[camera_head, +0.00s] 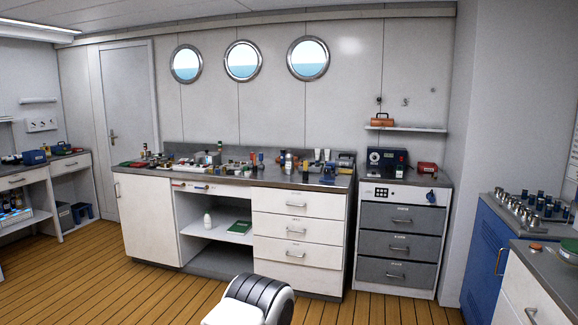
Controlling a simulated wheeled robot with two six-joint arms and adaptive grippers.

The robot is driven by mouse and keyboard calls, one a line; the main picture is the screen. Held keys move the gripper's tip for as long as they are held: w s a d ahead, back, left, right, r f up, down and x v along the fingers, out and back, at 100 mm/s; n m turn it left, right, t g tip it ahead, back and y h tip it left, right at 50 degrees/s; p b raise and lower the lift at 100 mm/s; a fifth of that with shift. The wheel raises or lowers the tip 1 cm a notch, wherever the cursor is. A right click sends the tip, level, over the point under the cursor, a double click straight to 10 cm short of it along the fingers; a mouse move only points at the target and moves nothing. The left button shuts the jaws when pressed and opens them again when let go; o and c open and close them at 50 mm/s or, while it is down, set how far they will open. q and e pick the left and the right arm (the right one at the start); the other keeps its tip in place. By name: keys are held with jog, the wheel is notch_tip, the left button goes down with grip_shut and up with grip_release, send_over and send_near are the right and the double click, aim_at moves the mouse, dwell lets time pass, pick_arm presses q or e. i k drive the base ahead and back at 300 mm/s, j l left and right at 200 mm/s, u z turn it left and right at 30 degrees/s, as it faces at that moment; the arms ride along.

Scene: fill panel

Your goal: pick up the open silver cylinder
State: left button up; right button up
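Several small silver cylinders (519,211) stand in a row on the grey counter (483,199) at the right edge of the head view. Dark blue-and-silver cylinders (540,203) stand behind and beside them. They are too small for me to tell which one is open. Neither of my grippers is in view.
A long workbench (150,218) crowded with small items stands along the back wall. A grey-drawer cabinet (400,245) is right of it. A blue cabinet (487,262) and a white drawer unit (535,290) are at right. The wooden floor (130,285) is clear at left.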

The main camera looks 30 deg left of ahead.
aim_at(289, 157)
jog(key=i+j+u, duration=0.1)
jog(key=i+j, duration=0.7)
jog(key=i, duration=0.2)
jog(key=i+j+u, duration=0.15)
jog(key=i+j, duration=0.55)
jog(key=i, duration=0.3)
jog(key=i+j+u, duration=0.15)
jog(key=i+j, duration=0.2)
jog(key=i, duration=0.15)
